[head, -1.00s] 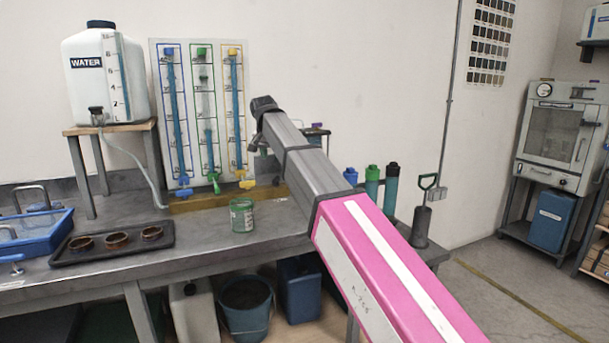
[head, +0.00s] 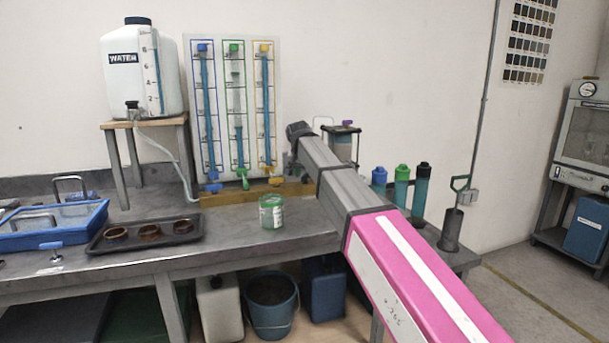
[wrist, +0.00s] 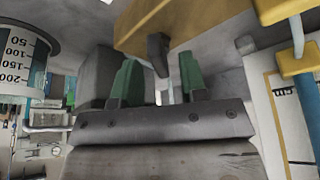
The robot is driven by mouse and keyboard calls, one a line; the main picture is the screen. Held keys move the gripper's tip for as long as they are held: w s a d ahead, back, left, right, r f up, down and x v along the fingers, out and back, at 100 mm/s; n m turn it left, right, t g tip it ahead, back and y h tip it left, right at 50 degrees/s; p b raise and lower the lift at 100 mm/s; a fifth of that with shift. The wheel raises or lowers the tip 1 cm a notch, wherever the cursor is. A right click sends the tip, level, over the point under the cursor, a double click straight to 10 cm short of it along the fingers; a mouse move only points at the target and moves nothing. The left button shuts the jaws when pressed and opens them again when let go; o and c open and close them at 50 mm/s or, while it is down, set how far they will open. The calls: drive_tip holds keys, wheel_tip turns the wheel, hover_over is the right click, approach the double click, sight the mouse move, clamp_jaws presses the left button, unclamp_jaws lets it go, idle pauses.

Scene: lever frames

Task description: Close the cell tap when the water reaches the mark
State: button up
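The panel (head: 222,70) on the bench's back edge carries three upright tubes outlined blue, green and yellow. Blue water shows in the lower part of the green-framed tube (head: 237,122), under a paler stretch. Its green tap (head: 244,178) hangs roughly downward. The blue tap (head: 213,188) and yellow tap (head: 275,181) sit crosswise. A purple-capped vessel (head: 342,145) stands partly behind my arm; its level is unclear. In the wrist view my gripper (wrist: 159,62) has its green fingers apart, with a dark lever-like piece (wrist: 158,52) showing between or beyond them; contact cannot be told.
A graduated clear vessel (wrist: 27,62) is close at left in the wrist view, and a yellow-brown block (wrist: 180,22) is overhead. The water tank (head: 140,85) stands on a stool. A green-rimmed can (head: 271,214), tray (head: 110,240) and blue basin (head: 45,240) occupy the bench.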

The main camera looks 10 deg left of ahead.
drive_tip(key=shift+w+f, duration=0.1)
drive_tip(key=shift+f, duration=0.2)
clamp_jaws()
drive_tip(key=m+h, duration=0.1)
drive_tip(key=m, duration=0.1)
drive_tip(key=m+h, duration=0.1)
drive_tip(key=m, duration=0.2)
drive_tip(key=shift+w+a+m+g, duration=0.1)
drive_tip(key=shift+a+m+g, duration=0.05)
drive_tip(key=shift+m+g, duration=0.2)
drive_tip(key=m, duration=0.2)
drive_tip(key=m+g+h, duration=0.1)
drive_tip(key=m, duration=0.2)
drive_tip(key=shift+g, duration=0.25)
drive_tip(key=shift+m, duration=0.25)
unclamp_jaws()
